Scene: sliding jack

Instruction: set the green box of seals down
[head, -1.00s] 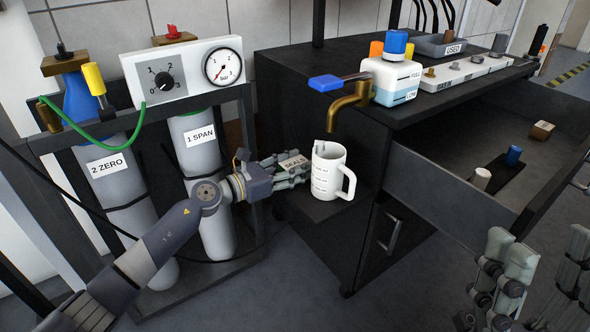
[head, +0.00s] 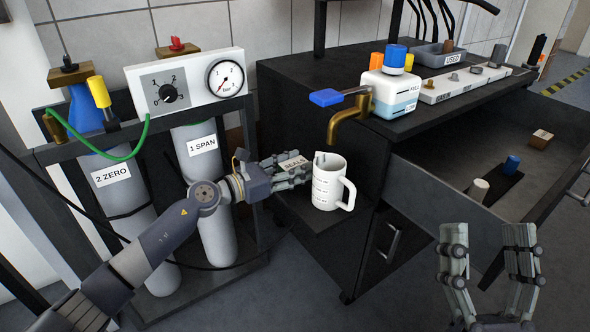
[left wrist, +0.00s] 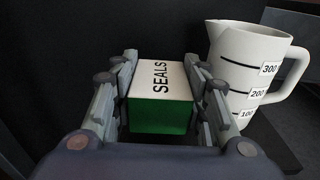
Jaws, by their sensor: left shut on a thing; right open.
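The green box of seals (left wrist: 160,112) has a white top marked SEALS and sits between the fingers of my left gripper (left wrist: 160,95) in the left wrist view. In the head view the left gripper (head: 286,172) is shut on the box, whose white label (head: 293,163) shows between the fingers. It is just left of the white measuring jug (head: 328,182), over the low shelf (head: 325,220). I cannot tell whether the box touches the shelf. My right gripper (head: 487,255) is open and empty at the lower right, in front of the open drawer.
The jug, also in the left wrist view (left wrist: 240,70), stands close to the right of the box. A brass tap (head: 348,118) hangs above it. The open drawer (head: 450,195) juts out at right. Gas cylinders (head: 215,200) stand in a rack at left.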

